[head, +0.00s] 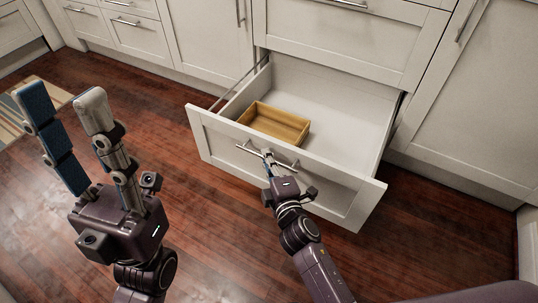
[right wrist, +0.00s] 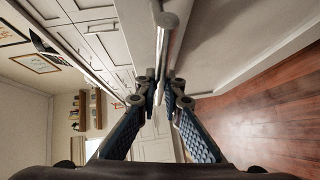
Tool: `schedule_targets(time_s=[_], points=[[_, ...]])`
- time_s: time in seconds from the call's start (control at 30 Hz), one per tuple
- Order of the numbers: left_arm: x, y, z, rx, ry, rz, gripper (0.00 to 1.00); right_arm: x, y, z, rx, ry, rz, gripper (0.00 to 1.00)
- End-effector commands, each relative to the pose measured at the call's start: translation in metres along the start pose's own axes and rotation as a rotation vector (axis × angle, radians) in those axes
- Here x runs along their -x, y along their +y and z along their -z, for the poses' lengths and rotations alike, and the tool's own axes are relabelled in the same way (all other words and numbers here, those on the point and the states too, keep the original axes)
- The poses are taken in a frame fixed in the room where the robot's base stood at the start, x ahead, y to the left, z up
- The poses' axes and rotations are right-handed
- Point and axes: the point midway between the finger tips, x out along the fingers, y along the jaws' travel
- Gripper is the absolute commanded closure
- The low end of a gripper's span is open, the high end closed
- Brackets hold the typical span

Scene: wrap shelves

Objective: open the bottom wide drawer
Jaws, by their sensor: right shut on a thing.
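The bottom wide drawer (head: 335,103) is pulled well out in the head view, with its white front panel (head: 330,194) standing away from the cabinet. A silver bar handle (head: 245,148) runs along the front panel; it also shows in the right wrist view (right wrist: 163,50). My right gripper (head: 268,158) is shut on this handle near its middle. In the right wrist view its fingers (right wrist: 160,97) close on either side of the bar. My left gripper (head: 67,105) is raised at the left, open and empty, away from the drawer.
A wooden tray (head: 272,122) lies inside the drawer at its left. Closed white cabinets (head: 205,38) and small drawers (head: 138,36) line the back. A striped rug (head: 12,122) lies at far left. Wooden floor (head: 200,240) is clear in front.

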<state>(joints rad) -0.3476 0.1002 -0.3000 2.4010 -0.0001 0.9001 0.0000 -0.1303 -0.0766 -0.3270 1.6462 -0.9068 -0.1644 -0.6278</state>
Motion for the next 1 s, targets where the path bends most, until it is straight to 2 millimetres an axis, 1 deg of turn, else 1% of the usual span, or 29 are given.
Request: schedule_targets(time_s=[0.2,0.23,0.4,0.67,0.77,0.87,1.0], points=[[0.0,0.0,0.0,0.0,0.0,0.0,0.6,0.0,-0.001,-0.001,0.001,-0.003,0.002,1.0],[0.0,0.0,0.0,0.0,0.0,0.0,0.6,0.0,-0.001,-0.001,0.001,-0.003,0.002,0.91],[0.0,0.0,0.0,0.0,0.0,0.0,0.6,0.0,-0.001,-0.001,0.0,-0.002,0.002,0.75],[0.001,-0.001,0.0,-0.001,-0.003,0.005,0.6,0.0,0.0,-0.001,0.0,0.0,0.001,0.75],[0.001,-0.001,-0.001,-0.001,-0.003,0.004,0.6,0.005,-0.001,0.0,0.0,0.0,0.001,0.75],[0.001,-0.001,-0.001,-0.001,-0.004,0.003,0.6,0.016,-0.001,-0.001,0.001,0.0,0.002,0.75],[0.001,0.0,-0.001,0.0,-0.003,0.002,0.6,0.042,-0.002,0.0,0.0,-0.001,0.004,0.75]])
